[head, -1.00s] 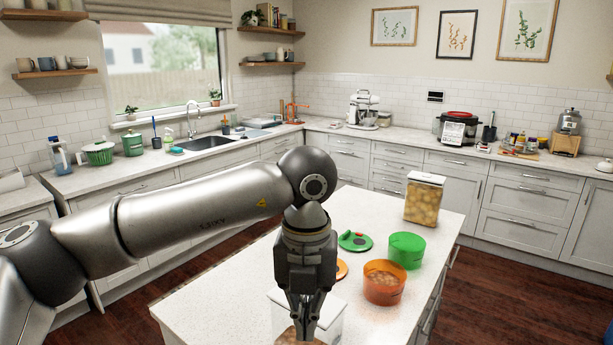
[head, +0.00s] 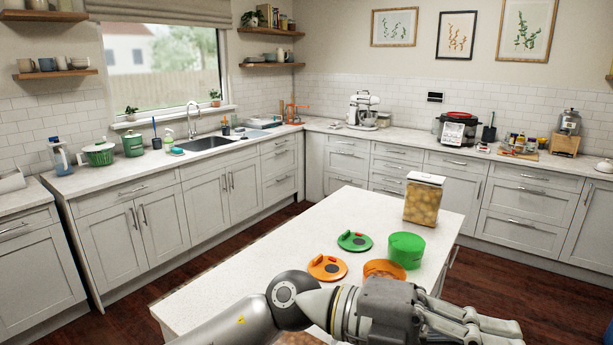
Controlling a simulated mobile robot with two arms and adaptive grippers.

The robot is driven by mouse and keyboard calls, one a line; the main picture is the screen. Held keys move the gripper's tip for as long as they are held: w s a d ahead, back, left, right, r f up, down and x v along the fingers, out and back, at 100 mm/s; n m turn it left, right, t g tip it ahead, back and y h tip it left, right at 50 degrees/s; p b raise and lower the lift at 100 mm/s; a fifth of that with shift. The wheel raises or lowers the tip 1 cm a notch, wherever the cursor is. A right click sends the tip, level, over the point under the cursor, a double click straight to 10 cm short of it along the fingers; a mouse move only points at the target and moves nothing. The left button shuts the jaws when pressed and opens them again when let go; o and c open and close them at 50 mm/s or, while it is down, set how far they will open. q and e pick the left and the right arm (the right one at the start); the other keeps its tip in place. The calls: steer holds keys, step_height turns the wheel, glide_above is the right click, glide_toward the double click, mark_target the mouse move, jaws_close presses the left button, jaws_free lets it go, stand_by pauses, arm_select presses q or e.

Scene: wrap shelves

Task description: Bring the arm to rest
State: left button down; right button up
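My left arm comes in along the bottom edge. My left gripper (head: 478,326) lies nearly level in front of the island, its fingers pointing right. I see nothing held, but the fingers overlap and are cut by the bottom edge, so their opening is unclear. Behind the arm, an orange bowl (head: 384,268) on the white island (head: 240,283) is mostly hidden. A green bowl (head: 406,249) stands beyond it. A green lid (head: 355,241) and an orange lid (head: 327,267) lie to their left. My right gripper is out of view.
Part of another container (head: 300,339) shows at the bottom, mostly hidden by my arm. The island's left part is clear. Counters with a sink (head: 205,143) line the walls.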

arm_select(q)
steer(key=w+a+r+n+t+h, duration=0.3)
steer(key=w+r+n+t+h, duration=0.1)
steer(key=r+n+h, duration=0.15)
steer(key=w+a+f+n+t+y, duration=0.25)
steer(key=w+a+n+t, duration=0.7)
steer(key=n+t, duration=0.8)
steer(key=w+a+f+n+t+y, duration=0.1)
steer(key=w+a+f+n+y, duration=0.1)
steer(key=a+f+n+y, duration=0.65)
steer(key=w+a+f+n+t+y, duration=0.15)
steer(key=a+f+n+y, duration=0.25)
steer(key=a+f+y, duration=0.8)
steer(key=s+a+f+n+g, duration=0.1)
steer(key=s+a+f+g, duration=0.2)
steer(key=s+f+g, duration=0.7)
steer(key=s+a+f+n+g, duration=0.1)
steer(key=s+a+f+g, duration=0.2)
steer(key=s+f, duration=1.25)
step_height(320, 180, down, 27)
steer(key=s+g+b, duration=0.1)
steer(key=s+a+f+g+b, duration=0.1)
steer(key=s+a+f, duration=0.2)
steer(key=s+f, duration=1.3)
steer(key=shift+s+a+f+m+g, duration=0.2)
steer(key=shift+m+g, duration=0.1)
steer(key=shift+m, duration=0.15)
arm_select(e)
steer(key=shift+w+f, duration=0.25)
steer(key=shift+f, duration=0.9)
